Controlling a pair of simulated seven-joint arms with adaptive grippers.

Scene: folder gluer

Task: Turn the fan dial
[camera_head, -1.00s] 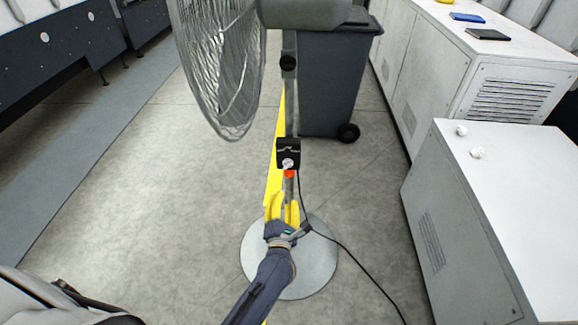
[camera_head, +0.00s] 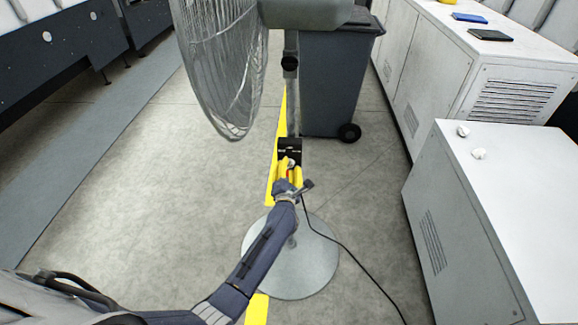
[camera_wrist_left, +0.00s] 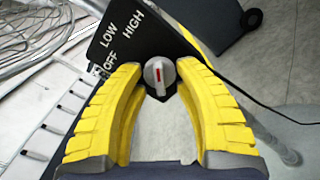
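The fan dial (camera_wrist_left: 159,74) is a round silver-white knob with a red mark, below a black panel (camera_wrist_left: 125,38) lettered LOW, HIGH and OFF. In the head view the black control box (camera_head: 290,147) sits on the fan's pole. My left gripper (camera_head: 289,168) has yellow fingers and is at the lower part of the box. In the left wrist view its fingers (camera_wrist_left: 160,80) are spread, with the dial between their tips. A gap seems to show on each side of the dial; contact is not clear. My right gripper is not in view.
The fan's wire cage (camera_head: 220,70) hangs at upper left. The round base (camera_head: 290,262) and black cable (camera_head: 350,255) lie below. A grey wheeled bin (camera_head: 332,85) stands behind the pole. A white cabinet (camera_head: 505,200) is at right. Floor at left is clear.

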